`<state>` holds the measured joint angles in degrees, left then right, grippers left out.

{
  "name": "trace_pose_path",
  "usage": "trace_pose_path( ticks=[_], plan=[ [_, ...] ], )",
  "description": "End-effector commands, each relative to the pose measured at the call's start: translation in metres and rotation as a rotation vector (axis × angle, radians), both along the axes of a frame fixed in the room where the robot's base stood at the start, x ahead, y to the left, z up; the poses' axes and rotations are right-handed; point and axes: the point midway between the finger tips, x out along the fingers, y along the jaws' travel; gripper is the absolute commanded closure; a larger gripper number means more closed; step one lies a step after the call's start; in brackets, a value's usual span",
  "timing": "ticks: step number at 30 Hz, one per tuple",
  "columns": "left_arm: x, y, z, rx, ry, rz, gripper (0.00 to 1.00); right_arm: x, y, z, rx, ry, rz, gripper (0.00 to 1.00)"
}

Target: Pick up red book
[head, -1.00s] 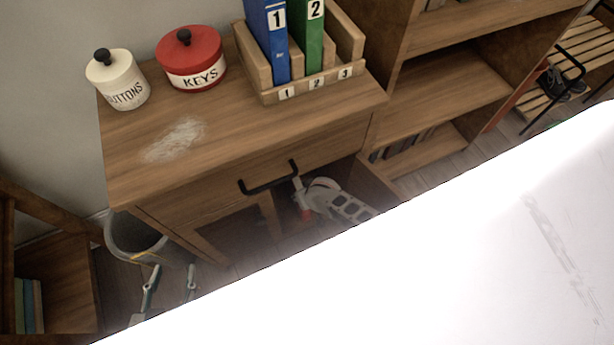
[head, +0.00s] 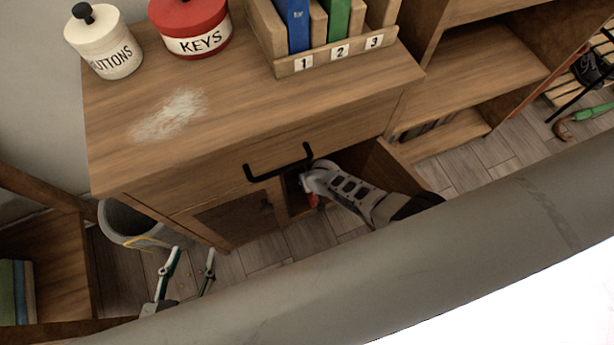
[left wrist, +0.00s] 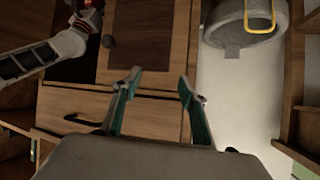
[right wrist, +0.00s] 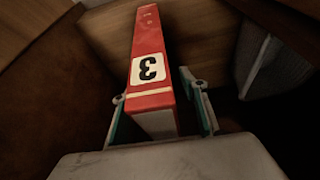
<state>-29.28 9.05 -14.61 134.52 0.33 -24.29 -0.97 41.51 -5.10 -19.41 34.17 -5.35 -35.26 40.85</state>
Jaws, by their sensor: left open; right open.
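The red book (right wrist: 150,60), labelled 3, stands inside the open cabinet in the right wrist view. My right gripper (right wrist: 158,93) is open, with one finger on each side of the book's lower part; I cannot tell whether they touch it. In the head view my right arm reaches into the cabinet below the black drawer handle, and its fingers are mostly hidden. A small red patch (head: 313,200) shows beside it. My left gripper (head: 192,257) is open and empty, low in front of the cabinet; it also shows in the left wrist view (left wrist: 160,78).
The wooden cabinet (head: 240,110) carries a white tin (head: 112,48), a red tin (head: 195,28) and a holder (head: 325,62) with blue and green binders; slot 3 is empty. An open door (head: 385,160) stands right of my right arm. A grey bin (head: 125,225) is at left.

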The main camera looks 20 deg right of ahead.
Motion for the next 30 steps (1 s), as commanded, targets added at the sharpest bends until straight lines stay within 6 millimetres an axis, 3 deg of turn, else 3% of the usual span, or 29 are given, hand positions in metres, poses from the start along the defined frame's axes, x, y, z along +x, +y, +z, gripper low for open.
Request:
trace_pose_path(
  ticks=[1,2,13,14,18,30],
  plan=[
    [-0.002,-0.004,-0.005,-0.015,0.009,0.001,0.57,-0.005,0.0,-0.015,-0.001,0.013,0.0,0.57],
    [-0.001,-0.006,-0.004,-0.022,0.006,0.002,0.57,-0.004,0.0,-0.017,-0.001,0.012,0.0,0.57],
    [0.005,-0.011,0.007,-0.044,-0.017,0.004,0.57,0.008,0.0,-0.014,0.0,-0.002,-0.001,0.57],
    [0.005,-0.011,0.007,-0.044,-0.017,0.004,0.57,0.008,0.0,-0.014,0.0,-0.003,-0.001,0.62],
    [0.005,-0.011,0.007,-0.043,-0.016,0.004,0.57,0.007,0.0,-0.014,0.0,-0.002,-0.001,0.98],
    [0.006,-0.011,0.009,-0.043,-0.022,0.004,0.57,0.008,0.0,-0.011,0.0,-0.004,-0.001,1.0]
  ],
)
